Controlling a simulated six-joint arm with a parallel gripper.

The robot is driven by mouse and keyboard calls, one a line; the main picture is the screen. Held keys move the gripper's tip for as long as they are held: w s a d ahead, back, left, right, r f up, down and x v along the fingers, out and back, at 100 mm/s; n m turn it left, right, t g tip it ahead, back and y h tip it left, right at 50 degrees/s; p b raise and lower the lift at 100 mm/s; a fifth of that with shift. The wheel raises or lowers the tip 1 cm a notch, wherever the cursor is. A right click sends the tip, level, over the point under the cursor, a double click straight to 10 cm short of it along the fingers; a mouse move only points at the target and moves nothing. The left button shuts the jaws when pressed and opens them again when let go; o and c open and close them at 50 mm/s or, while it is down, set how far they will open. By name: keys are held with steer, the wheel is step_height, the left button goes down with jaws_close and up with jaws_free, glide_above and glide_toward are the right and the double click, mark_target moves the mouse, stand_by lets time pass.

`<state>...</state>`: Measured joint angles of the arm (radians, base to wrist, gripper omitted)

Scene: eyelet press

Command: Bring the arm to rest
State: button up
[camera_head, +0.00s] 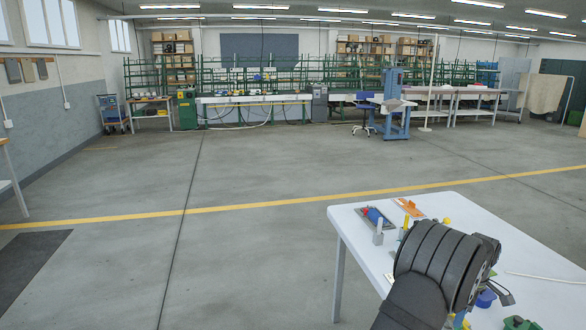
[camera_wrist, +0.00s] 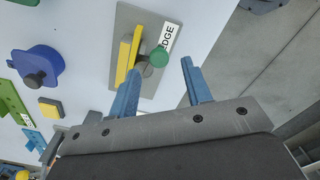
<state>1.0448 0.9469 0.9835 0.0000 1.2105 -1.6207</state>
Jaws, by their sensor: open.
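My gripper (camera_wrist: 163,78) is open, its two blue fingers apart in the wrist view. Nothing shows held between them. Beyond the fingertips, a grey plate (camera_wrist: 125,25) lies on the white table; it carries a yellow bar (camera_wrist: 127,52), a green knob (camera_wrist: 158,57) and a label ending in "DGE". The left finger overlaps the plate in the picture; I cannot tell whether they touch. In the head view my dark arm stands over the table at lower right and hides most of the gripper.
On the white table (camera_head: 370,255) are a blue round part (camera_wrist: 38,65), a yellow block (camera_wrist: 51,107), a green part (camera_wrist: 14,108) and an orange piece (camera_head: 408,206). The table's edge is close to the right finger. The floor (camera_head: 260,260) left of the table is clear.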

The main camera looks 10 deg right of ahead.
step_height(320, 180, down, 3)
steer(key=shift+f, duration=0.15)
steer(key=shift+w+a+m, duration=0.15)
steer(key=shift+a+m, duration=0.2)
steer(key=shift+m, duration=0.55)
steer(key=shift+w+a+m, duration=0.1)
steer(key=shift+a+m, duration=0.2)
steer(key=shift+m, duration=0.6)
steer(key=o, duration=1.2)
step_height(320, 180, up, 16)
steer(key=w+d+m, duration=0.2)
steer(key=m, duration=1.9)
step_height(320, 180, down, 9)
steer(key=shift+f, duration=0.15)
steer(key=shift+d, duration=0.1)
